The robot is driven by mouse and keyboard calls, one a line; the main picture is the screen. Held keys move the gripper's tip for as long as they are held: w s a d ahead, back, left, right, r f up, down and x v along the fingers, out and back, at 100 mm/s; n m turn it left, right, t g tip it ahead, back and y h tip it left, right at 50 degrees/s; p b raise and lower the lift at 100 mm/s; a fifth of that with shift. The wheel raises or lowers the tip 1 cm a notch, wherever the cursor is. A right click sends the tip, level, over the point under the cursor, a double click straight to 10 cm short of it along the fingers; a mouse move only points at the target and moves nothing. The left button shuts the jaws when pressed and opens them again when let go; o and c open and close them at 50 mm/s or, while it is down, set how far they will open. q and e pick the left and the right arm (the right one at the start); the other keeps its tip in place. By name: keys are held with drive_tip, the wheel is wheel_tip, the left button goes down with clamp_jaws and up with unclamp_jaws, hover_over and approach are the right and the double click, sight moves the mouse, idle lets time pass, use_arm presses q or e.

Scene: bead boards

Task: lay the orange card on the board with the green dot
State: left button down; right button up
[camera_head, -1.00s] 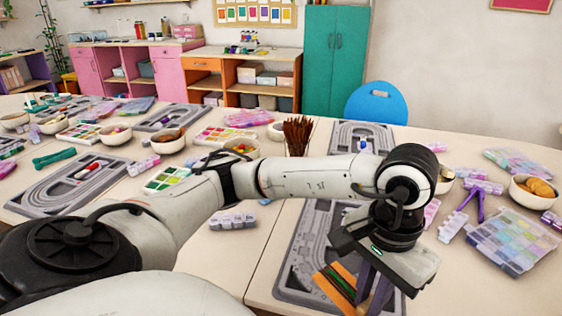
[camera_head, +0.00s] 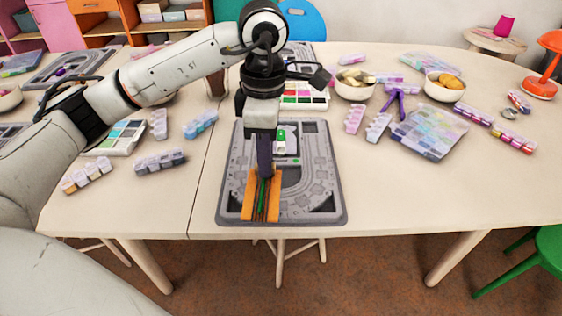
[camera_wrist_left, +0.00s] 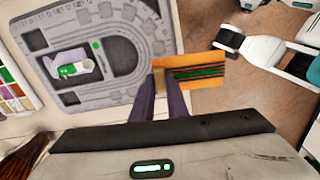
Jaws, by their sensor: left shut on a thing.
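The orange card (camera_head: 247,197), with dark and green stripes along its middle, is held in my left gripper (camera_head: 264,172). In the head view it overlaps the front left part of a grey grooved board (camera_head: 325,205). The left wrist view shows the card (camera_wrist_left: 205,57) between the two fingertips (camera_wrist_left: 168,82), its far end past the board's edge with floor behind. It looks raised, but its height is hard to tell. A small green dot (camera_wrist_left: 96,44) shows on the board (camera_wrist_left: 115,20) beside its recess. My right gripper is out of view.
A white item with green (camera_wrist_left: 72,70) lies in the board's recess. Bead boxes (camera_head: 160,160) stand left of the board. A clear bead case (camera_head: 430,132), bowls (camera_head: 445,87) and a purple tool (camera_head: 396,102) lie to the right. The table's front right is bare.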

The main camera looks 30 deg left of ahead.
use_arm(q)
drive_tip(key=w+a+n+b, duration=0.3)
drive_tip(key=w+a+n, duration=0.15)
drive_tip(key=n, duration=1.45)
wheel_tip(320, 180, down, 9)
drive_tip(key=shift+a+f+b, duration=0.1)
drive_tip(key=shift+a+b, duration=0.05)
drive_tip(key=shift+b, duration=0.2)
drive_tip(key=c, duration=1.7)
unclamp_jaws()
drive_tip(key=shift+f, duration=0.1)
drive_tip(key=shift+c, duration=0.2)
